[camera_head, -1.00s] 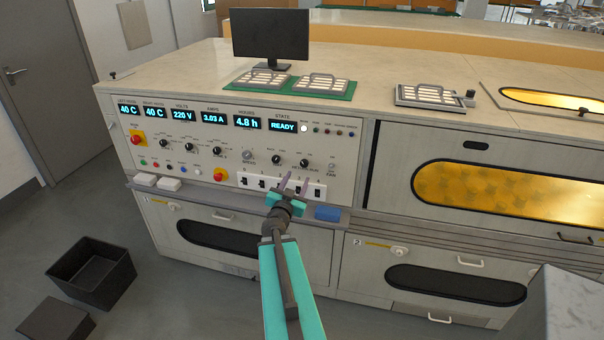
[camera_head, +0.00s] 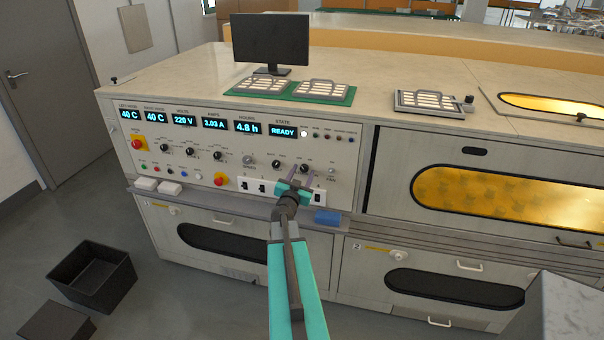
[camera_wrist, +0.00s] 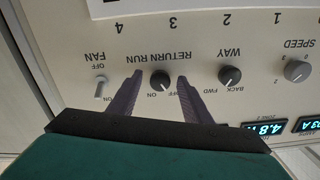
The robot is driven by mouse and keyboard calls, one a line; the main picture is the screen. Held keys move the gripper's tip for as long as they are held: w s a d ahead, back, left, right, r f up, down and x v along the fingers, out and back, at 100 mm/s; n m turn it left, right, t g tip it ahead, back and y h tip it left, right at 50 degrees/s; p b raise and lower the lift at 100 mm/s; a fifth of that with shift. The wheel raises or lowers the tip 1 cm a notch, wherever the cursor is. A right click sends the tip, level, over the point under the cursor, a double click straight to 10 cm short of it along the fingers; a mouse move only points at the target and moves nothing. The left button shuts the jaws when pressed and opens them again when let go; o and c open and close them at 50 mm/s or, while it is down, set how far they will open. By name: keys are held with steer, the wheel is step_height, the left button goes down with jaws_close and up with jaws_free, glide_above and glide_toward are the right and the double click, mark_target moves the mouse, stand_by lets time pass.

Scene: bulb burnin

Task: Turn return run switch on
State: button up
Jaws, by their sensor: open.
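The return run switch is a round black knob (camera_wrist: 160,80) on the control panel, labelled RETURN RUN with ON and OFF marks, upside down in the wrist view. Its pointer is too small to read surely. In the head view the knob (camera_head: 305,167) is small, beside the fingertips. My gripper (camera_wrist: 159,77) is open, with one purple finger on each side of the knob. I cannot tell whether the fingers touch it. In the head view my gripper (camera_head: 301,178) is in front of the lower right part of the panel.
The way knob (camera_wrist: 230,76) and speed knob (camera_wrist: 296,70) lie to one side, the fan toggle (camera_wrist: 101,88) close on the other. Below the panel, a ledge holds a blue block (camera_head: 327,217). A red button (camera_head: 220,179) is left of my gripper.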

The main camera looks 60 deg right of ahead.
steer(key=shift+w+d, duration=0.1)
steer(key=shift+d, duration=0.1)
steer(key=c, duration=1.1)
